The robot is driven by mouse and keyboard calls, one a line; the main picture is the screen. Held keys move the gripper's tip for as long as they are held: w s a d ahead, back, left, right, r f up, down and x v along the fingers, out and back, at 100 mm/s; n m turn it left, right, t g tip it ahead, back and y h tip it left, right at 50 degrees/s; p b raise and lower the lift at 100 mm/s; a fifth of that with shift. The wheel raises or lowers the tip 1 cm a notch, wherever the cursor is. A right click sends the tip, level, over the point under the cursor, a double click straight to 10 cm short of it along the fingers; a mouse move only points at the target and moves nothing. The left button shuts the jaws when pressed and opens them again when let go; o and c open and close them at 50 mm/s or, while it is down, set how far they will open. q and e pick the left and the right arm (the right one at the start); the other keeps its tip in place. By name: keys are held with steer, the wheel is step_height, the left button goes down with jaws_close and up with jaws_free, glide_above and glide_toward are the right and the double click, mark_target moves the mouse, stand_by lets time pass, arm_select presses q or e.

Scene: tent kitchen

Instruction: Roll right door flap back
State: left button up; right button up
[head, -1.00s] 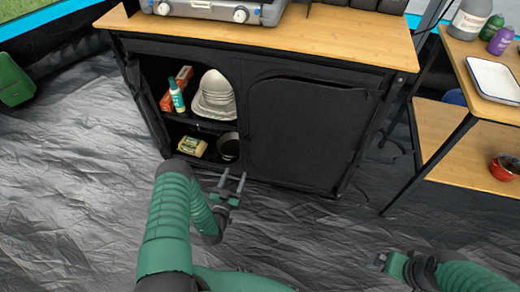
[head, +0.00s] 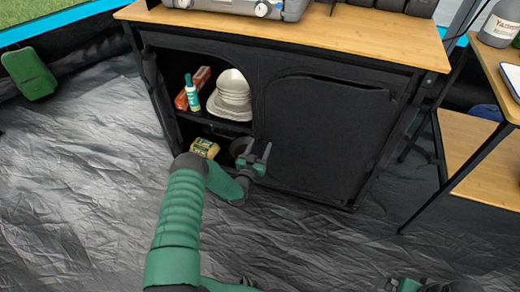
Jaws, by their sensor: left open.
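The right door flap (head: 320,140) is a black fabric panel hanging flat over the right opening of the kitchen cabinet (head: 300,45). A curved seam or zip line runs along its top and left side. The left compartment is uncovered. My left gripper (head: 256,158) is open and empty, with its two fingers pointing up, in front of the cabinet near the lower left edge of the flap. I cannot tell whether it touches the fabric. My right gripper (head: 405,285) is only partly in view at the bottom edge, and its fingers cannot be made out.
The left compartment holds a red box, a teal-labelled bottle (head: 192,95), stacked pale bowls (head: 230,97), a yellow packet (head: 204,148) and a dark pot. A stove (head: 245,8) stands on top. A side table (head: 480,155) stands at right.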

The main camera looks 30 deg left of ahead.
arm_select(q)
steer(key=shift+c, duration=0.3)
jaws_close()
steer(key=shift+s+a, duration=0.1)
stand_by(1.0)
